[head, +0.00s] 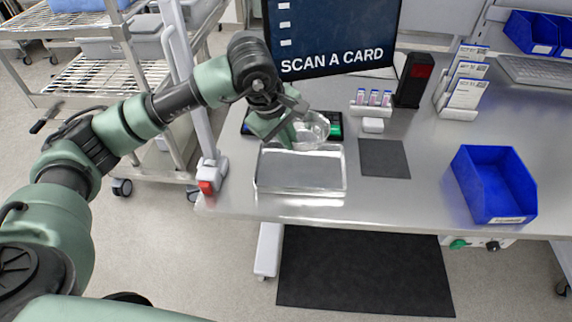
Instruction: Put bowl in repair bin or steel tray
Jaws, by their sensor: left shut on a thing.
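A clear, glass-like bowl (312,130) shows at the back edge of the steel tray. My left gripper (296,128) is shut on the bowl's left side. I cannot tell whether the bowl touches the tray or is held above it. The shallow steel tray (300,173) lies near the front left of the steel table and looks empty. A blue bin (494,186) stands at the right front of the table; its inside looks empty, and its small label is unreadable. My right gripper is not in view.
A green and black device (335,125) lies behind the bowl. A dark square mat (384,158) lies right of the tray. A small rack of vials (372,104), a black and red scanner (414,80) and card stands (464,85) stand farther back. Bare table separates mat and blue bin.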

